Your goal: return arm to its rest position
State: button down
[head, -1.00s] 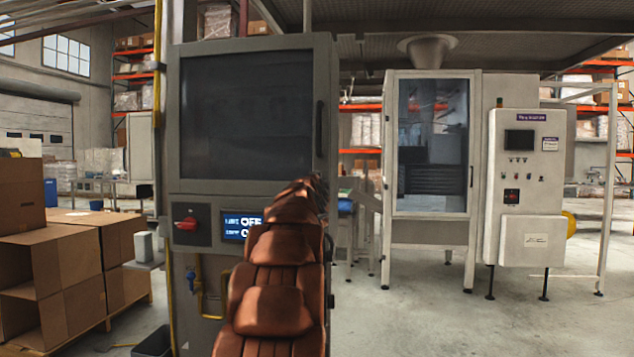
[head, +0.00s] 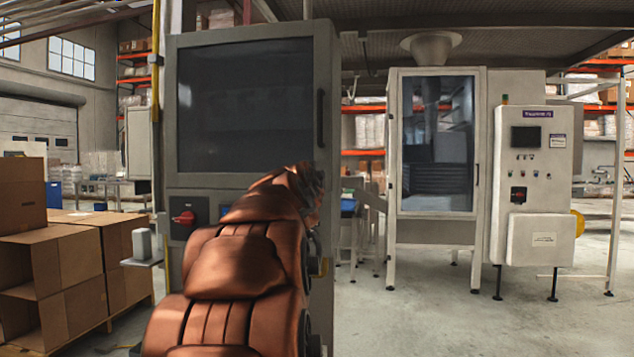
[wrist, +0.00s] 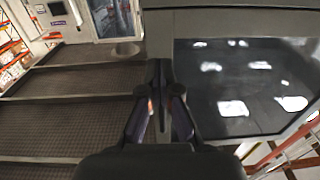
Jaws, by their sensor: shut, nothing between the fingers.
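My gripper (wrist: 158,68) is shut and empty in the wrist view, its dark fingertips together. In the head view my copper-coloured arm reaches up in front of the grey cabinet (head: 325,60), and the gripper end (head: 308,182) is small and partly hidden by the arm. The cabinet has a large dark window (head: 245,105) and a red rotary switch (head: 184,218). My arm covers most of the panel right of the switch. The wrist view shows the dark glossy window (wrist: 225,85) close on the right, with bright reflections.
Stacked cardboard boxes (head: 65,255) stand at left. A white machine with a glass door (head: 438,145) and a control box (head: 537,145) stand at right. Open concrete floor (head: 400,315) lies in front of them. A dark mezzanine ceiling (wrist: 65,125) shows in the wrist view.

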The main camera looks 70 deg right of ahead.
jog(key=shift+s+a, duration=0.15)
jog(key=shift+a, duration=0.95)
jog(key=shift+s+a, duration=0.1)
jog(key=shift+a, duration=1)
